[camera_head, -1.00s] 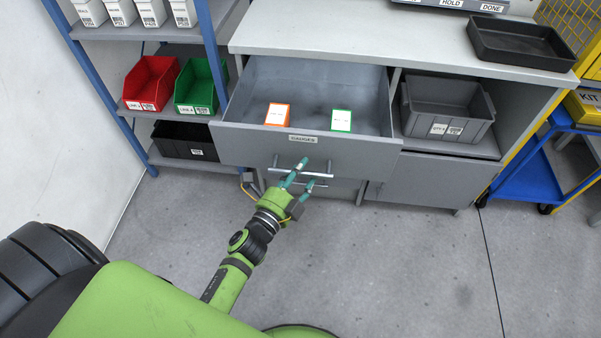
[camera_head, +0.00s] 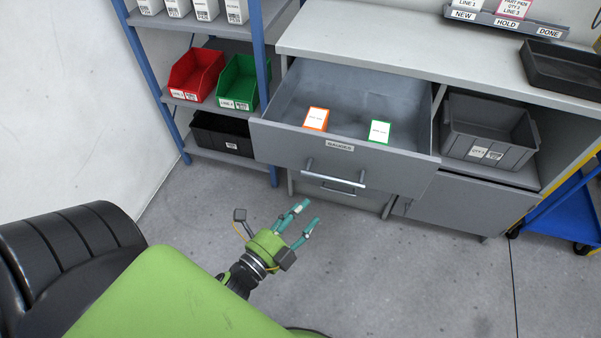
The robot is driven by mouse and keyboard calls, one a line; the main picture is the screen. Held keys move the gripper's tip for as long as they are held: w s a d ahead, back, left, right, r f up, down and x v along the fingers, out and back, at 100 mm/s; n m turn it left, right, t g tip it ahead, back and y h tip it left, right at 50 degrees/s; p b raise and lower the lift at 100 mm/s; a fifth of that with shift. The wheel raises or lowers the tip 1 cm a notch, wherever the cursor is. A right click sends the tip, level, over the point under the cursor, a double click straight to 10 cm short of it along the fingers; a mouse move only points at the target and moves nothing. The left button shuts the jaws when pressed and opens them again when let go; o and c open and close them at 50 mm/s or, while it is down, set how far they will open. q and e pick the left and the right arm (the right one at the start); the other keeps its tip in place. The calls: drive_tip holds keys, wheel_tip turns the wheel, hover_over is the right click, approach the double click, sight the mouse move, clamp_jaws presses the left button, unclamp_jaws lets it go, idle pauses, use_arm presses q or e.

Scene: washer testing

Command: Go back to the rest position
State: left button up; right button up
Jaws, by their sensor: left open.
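My left gripper (camera_head: 306,224) has green fingers spread apart with nothing between them. It is over the bare floor, in front of and below the open gauges drawer (camera_head: 270,140), and apart from the drawer's handle (camera_head: 333,173). The drawer stands pulled out of the grey cabinet. Inside it lie an orange-edged card box (camera_head: 316,118) and a green-edged card box (camera_head: 379,131). My right gripper is not in view.
A shelf rack with a red bin (camera_head: 195,75), a green bin (camera_head: 238,82) and a black bin (camera_head: 222,134) stands left. A grey crate (camera_head: 488,130) sits in the cabinet's right bay. A black tray (camera_head: 562,68) lies on the countertop. The floor (camera_head: 420,280) in front is clear.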

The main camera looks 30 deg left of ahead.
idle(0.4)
use_arm(q)
drive_tip(key=s+d+f+n+g+y+p, duration=0.15)
drive_tip(key=s+f+n+g, duration=0.3)
drive_tip(key=f, duration=0.75)
drive_tip(key=s+d+f+n+g+p, duration=0.1)
drive_tip(key=s+f+n+g+p, duration=0.4)
drive_tip(key=f, duration=0.7)
drive_tip(key=s+a+f+n+g, duration=0.2)
drive_tip(key=s+f, duration=0.3)
drive_tip(key=s, duration=0.4)
drive_tip(key=s+a+f+n+g, duration=0.2)
drive_tip(key=s+f+n+g, duration=0.2)
drive_tip(key=s, duration=0.6)
drive_tip(key=shift+s+f+n+g+y+p, duration=0.2)
drive_tip(key=shift+f+n+g+y+p, duration=0.2)
drive_tip(key=shift+n+g, duration=0.25)
